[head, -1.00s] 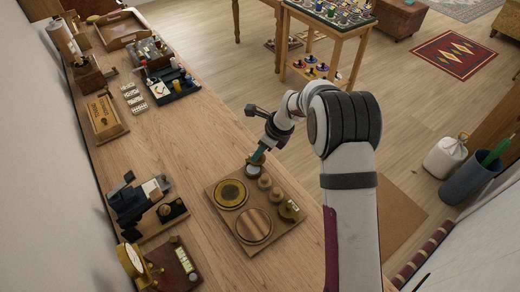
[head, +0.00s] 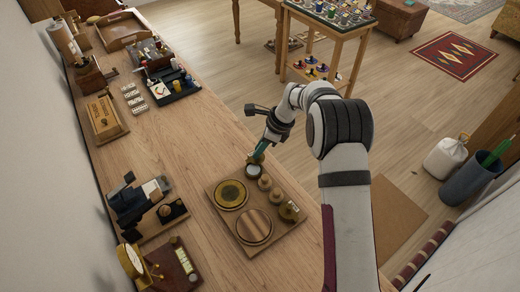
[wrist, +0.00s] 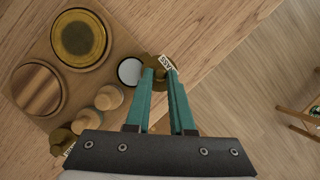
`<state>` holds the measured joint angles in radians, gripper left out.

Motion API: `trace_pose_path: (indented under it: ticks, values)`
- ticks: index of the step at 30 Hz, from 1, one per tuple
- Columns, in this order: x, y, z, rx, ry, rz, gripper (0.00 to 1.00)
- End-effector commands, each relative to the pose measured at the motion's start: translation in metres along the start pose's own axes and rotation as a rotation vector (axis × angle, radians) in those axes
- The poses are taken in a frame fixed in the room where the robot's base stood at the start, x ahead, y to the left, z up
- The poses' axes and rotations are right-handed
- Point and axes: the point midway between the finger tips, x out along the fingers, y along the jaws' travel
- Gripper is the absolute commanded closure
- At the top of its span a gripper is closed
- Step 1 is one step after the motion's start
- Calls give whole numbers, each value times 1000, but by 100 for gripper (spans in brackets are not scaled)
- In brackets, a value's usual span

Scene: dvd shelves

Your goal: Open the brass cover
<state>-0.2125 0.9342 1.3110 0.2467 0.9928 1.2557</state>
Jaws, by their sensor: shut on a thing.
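The brass cover (wrist: 155,66) is a small dark-gold piece at the far edge of a wooden board (head: 218,208). My gripper (wrist: 162,76) has its teal fingers closed on it; the fingertips hide part of it. In the head view the cover (head: 256,159) shows just under my gripper (head: 259,151). A pale round opening or disc (wrist: 130,71) lies uncovered right beside the cover, and it also shows in the head view (head: 253,171). A small label (wrist: 168,64) sits by the fingertips.
The board also carries a large yellow-brass disc (head: 230,194), a striped wooden disc (head: 254,228), two small wooden knobs (head: 264,182) and a second brass piece (head: 289,212). A dark device (head: 140,200) stands to the left. The bench middle is clear.

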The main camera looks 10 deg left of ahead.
Motion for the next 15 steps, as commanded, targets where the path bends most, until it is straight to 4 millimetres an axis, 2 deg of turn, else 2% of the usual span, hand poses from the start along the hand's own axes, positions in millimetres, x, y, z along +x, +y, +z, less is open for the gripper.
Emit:
trace_pose_path:
  ticks: [15]
  values:
    - [6,-12,12,-425,0,174,100]
